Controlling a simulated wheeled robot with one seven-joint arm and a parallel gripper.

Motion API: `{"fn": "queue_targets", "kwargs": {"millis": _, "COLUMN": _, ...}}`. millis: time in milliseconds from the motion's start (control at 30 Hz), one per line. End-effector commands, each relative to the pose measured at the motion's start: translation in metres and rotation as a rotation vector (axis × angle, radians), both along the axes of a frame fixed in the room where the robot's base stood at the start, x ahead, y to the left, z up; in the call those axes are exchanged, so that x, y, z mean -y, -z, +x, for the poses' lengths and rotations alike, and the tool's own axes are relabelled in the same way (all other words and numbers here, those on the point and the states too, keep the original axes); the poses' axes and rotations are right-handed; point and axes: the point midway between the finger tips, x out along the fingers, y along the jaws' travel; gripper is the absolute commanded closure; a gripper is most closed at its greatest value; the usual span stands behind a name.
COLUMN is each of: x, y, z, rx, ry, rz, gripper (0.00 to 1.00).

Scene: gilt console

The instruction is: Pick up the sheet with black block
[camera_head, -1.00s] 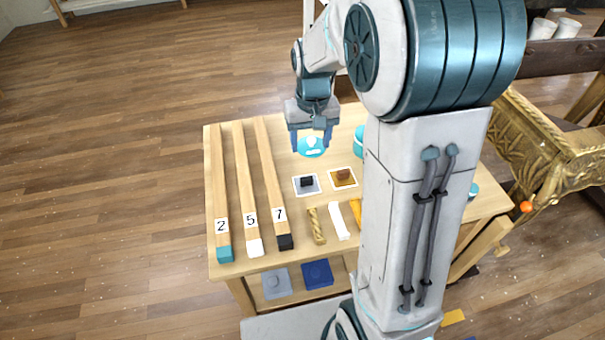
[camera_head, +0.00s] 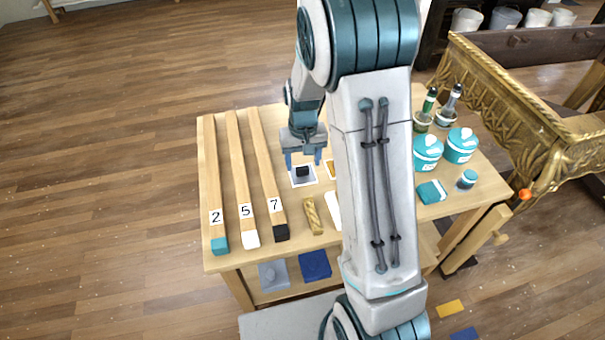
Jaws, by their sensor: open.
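The sheet with the black block (camera_head: 298,183) lies on the wooden table (camera_head: 238,258). It is a small pale square with a dark border, and the black block (camera_head: 302,171) sits on it. My gripper (camera_head: 303,164) is open, fingers pointing down, over the far part of this sheet. The fingertips appear on either side of the black block in the picture; I cannot tell their exact height above it. Beside it to the right, a sheet with an amber block (camera_head: 331,171) is mostly hidden behind my arm.
Numbered wooden bars 2 (camera_head: 212,180), 5 (camera_head: 239,180) and 7 (camera_head: 266,180) lie left. A twisted gold piece (camera_head: 313,215) and a white strip (camera_head: 333,210) lie nearer. Teal jars (camera_head: 427,152), bottles and a teal block (camera_head: 431,192) stand right of my arm. A carved gilt console (camera_head: 500,100) adjoins the table.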

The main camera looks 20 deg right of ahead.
Motion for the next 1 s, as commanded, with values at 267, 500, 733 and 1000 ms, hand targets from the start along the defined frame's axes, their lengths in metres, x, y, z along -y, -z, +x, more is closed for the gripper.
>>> {"fn": "queue_targets", "kwargs": {"millis": 267, "x": -0.001, "y": 0.034, "z": -0.003, "rx": -0.002, "ry": 0.0, "rz": -0.001, "gripper": 0.42}}
{"fn": "queue_targets", "kwargs": {"millis": 500, "x": -0.001, "y": 0.034, "z": -0.003, "rx": -0.001, "ry": 0.0, "rz": 0.0, "gripper": 0.45}}
{"fn": "queue_targets", "kwargs": {"millis": 733, "x": -0.001, "y": 0.034, "z": -0.003, "rx": -0.001, "ry": 0.0, "rz": 0.0, "gripper": 0.9}}
{"fn": "queue_targets", "kwargs": {"millis": 1000, "x": -0.001, "y": 0.032, "z": -0.002, "rx": 0.0, "ry": 0.0, "rz": 0.0, "gripper": 0.9}}
